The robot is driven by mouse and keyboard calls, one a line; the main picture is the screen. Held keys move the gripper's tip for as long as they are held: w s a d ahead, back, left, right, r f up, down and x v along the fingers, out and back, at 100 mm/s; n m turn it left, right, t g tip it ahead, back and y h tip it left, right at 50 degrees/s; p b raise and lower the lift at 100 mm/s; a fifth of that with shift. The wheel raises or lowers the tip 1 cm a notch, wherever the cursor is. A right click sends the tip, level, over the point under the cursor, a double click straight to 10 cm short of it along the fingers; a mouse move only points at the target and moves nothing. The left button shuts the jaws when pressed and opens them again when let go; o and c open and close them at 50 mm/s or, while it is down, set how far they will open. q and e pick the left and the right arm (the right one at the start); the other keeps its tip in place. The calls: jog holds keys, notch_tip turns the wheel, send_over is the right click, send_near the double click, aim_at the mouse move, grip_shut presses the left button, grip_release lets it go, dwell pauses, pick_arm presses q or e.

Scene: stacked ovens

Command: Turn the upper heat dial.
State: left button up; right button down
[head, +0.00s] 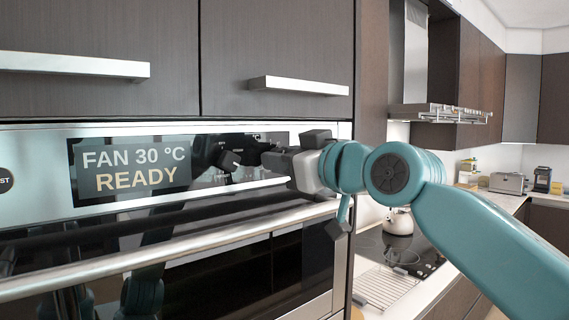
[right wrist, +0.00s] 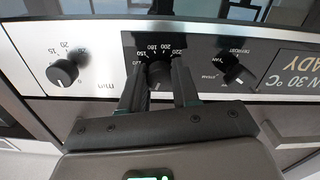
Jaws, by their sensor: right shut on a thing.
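The heat dial (right wrist: 158,72) is a black knob on the oven's control panel, with a scale of temperature numbers around it in the right wrist view. My right gripper (right wrist: 159,80) is shut on it, one finger on each side. In the head view the right gripper (head: 281,161) reaches the panel from the right and hides the dial. The oven display (head: 132,168) reads "FAN 30 °C READY". My left gripper is not in view.
A mode dial (right wrist: 232,69) and a minute dial (right wrist: 64,72) flank the gripped dial. A long oven handle (head: 170,249) runs below the panel. Cabinet handles (head: 298,86) jut out above. A hob with a kettle (head: 398,222) stands to the right.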

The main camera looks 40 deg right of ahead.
jog(key=shift+s+r+n+b, duration=0.1)
jog(key=shift+r+n+b, duration=0.05)
jog(key=shift+n, duration=0.9)
jog(key=shift+r+n+b, duration=0.1)
jog(key=shift+n+b, duration=0.05)
jog(key=shift+n, duration=0.9)
jog(key=c, duration=0.9)
grip_release()
jog(key=shift+c, duration=0.2)
jog(key=shift+o, duration=0.6)
jog(key=shift+f, duration=0.1)
